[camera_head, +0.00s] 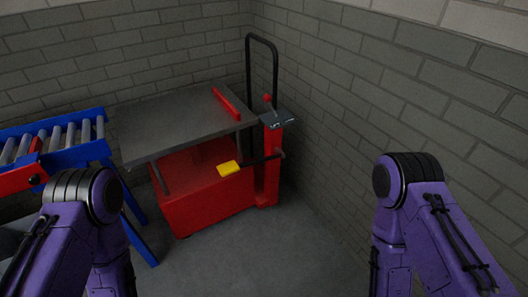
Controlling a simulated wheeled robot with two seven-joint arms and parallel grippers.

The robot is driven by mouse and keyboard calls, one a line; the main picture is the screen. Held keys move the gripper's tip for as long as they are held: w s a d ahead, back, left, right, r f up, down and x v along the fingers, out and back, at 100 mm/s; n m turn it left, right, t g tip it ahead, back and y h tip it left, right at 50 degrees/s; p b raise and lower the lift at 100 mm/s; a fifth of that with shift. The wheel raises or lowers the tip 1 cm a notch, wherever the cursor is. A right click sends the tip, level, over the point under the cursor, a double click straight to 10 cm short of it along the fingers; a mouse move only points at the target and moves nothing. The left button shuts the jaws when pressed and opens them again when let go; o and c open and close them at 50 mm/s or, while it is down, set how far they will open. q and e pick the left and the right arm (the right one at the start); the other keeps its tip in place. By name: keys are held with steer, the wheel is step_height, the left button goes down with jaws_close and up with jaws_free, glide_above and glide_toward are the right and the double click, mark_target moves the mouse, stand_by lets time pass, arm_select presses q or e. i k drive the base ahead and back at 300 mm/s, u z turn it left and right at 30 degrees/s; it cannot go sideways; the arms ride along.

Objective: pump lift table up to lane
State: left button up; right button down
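The lift table stands in the corner, with a flat grey top (165,117) and a red base (205,205). A red bar (226,103) lies along the right part of its top. A black push handle (262,42) rises behind its right end. A yellow pedal (228,168) sticks out in front on a dark lever, beside a red post (271,165). The blue roller lane (58,153) with grey rollers is at the left, its end close to the table's left edge. Both my purple arms show at the bottom corners; their grippers are out of view.
Grey brick walls (400,110) close in the back and right side. The grey floor (280,250) in front of the lift table is clear. A blue leg of the lane slants down near the table's left side.

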mark_target(224, 169)
steer(key=u, duration=0.1)
steer(key=i, duration=0.9)
steer(key=u, duration=0.7)
